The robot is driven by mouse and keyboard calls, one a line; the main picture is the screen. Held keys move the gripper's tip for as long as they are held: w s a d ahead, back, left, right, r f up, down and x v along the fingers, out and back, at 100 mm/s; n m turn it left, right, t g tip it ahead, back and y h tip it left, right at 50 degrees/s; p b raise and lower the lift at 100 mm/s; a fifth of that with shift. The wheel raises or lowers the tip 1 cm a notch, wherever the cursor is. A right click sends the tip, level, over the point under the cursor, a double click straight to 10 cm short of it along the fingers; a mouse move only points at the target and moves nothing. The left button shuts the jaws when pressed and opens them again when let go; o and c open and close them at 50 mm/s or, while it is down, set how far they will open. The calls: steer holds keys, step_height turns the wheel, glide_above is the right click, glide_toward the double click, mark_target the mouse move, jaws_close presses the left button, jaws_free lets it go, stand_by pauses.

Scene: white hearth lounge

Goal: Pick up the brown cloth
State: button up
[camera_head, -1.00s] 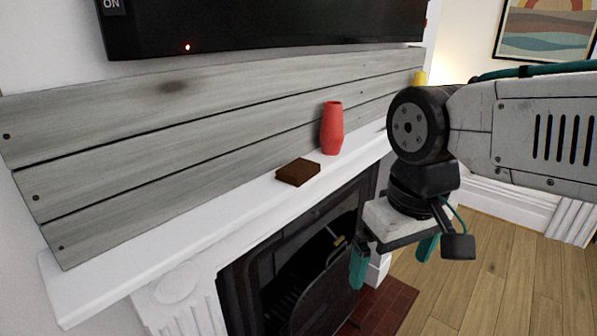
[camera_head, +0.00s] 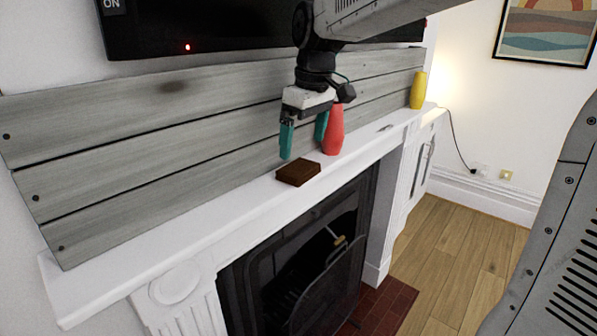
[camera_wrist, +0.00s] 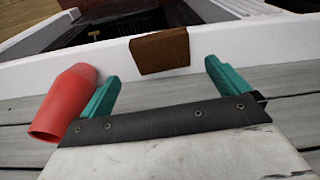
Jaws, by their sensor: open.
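The brown cloth (camera_head: 298,173) is a small, flat, folded block lying on the white mantel shelf. In the wrist view the cloth (camera_wrist: 160,51) shows beyond and between my fingertips. My gripper (camera_head: 303,150) is open, with teal fingers pointing down above the shelf, close to the cloth and apparently behind it, toward the plank wall. In the wrist view my gripper (camera_wrist: 160,72) has nothing between its fingers.
A red vase (camera_head: 333,131) stands on the shelf, very close to one finger; in the wrist view the vase (camera_wrist: 66,103) is beside the left finger. A yellow vase (camera_head: 418,90) stands farther right. The mantel (camera_head: 180,243) is clear to the left. A dark screen (camera_head: 230,22) hangs above.

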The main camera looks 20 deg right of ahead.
mark_target(299, 167)
steer(key=f, duration=0.6)
steer(key=shift+w+a, duration=0.35)
steer(key=shift+a, duration=0.05)
steer(key=c, duration=0.9)
